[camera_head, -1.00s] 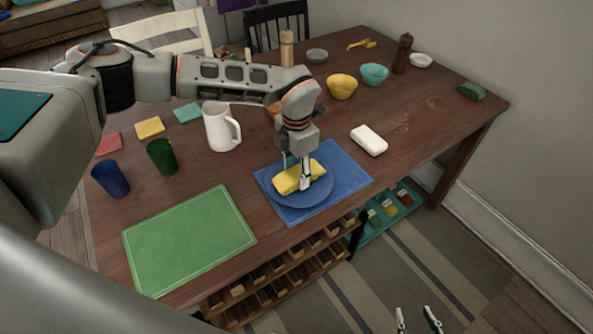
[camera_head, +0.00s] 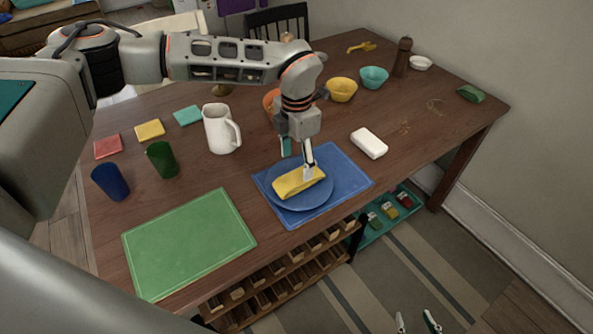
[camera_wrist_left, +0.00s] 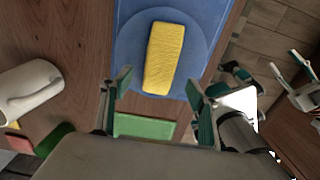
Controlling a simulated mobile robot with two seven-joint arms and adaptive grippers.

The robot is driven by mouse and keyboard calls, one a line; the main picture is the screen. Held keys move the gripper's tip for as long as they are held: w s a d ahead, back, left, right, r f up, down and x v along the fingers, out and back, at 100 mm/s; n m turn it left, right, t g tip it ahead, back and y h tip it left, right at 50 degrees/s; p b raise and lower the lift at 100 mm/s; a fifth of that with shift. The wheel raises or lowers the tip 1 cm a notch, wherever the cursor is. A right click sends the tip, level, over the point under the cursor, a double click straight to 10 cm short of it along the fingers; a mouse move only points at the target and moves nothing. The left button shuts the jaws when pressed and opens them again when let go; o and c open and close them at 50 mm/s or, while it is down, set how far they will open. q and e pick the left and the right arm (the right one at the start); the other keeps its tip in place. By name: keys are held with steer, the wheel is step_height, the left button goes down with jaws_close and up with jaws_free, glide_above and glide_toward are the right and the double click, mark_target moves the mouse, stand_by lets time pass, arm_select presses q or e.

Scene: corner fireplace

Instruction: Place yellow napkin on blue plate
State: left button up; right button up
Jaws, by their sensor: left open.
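The folded yellow napkin (camera_head: 298,183) lies on the blue plate (camera_head: 302,203), which sits on a blue placemat (camera_head: 348,176). In the left wrist view the napkin (camera_wrist_left: 164,58) lies flat across the middle of the plate (camera_wrist_left: 196,62). My left gripper (camera_head: 297,158) is open and empty, just above and behind the napkin; its fingers (camera_wrist_left: 158,82) are apart on either side of the napkin's near end in the wrist view. My right gripper (camera_head: 417,322) is open and empty at the bottom edge, low beside the table; it also shows in the wrist view.
A white pitcher (camera_head: 217,130) stands left of the plate. A green placemat (camera_head: 190,243), a blue cup (camera_head: 110,182) and a green cup (camera_head: 162,160) are further left. A white block (camera_head: 369,143) lies right of the placemat. Bowls and a pepper mill (camera_head: 403,55) stand behind.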

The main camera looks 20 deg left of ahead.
mark_target(296, 176)
arm_select(q)
step_height(296, 176, up, 6)
steer(key=shift+r, duration=0.2)
stand_by(0.5)
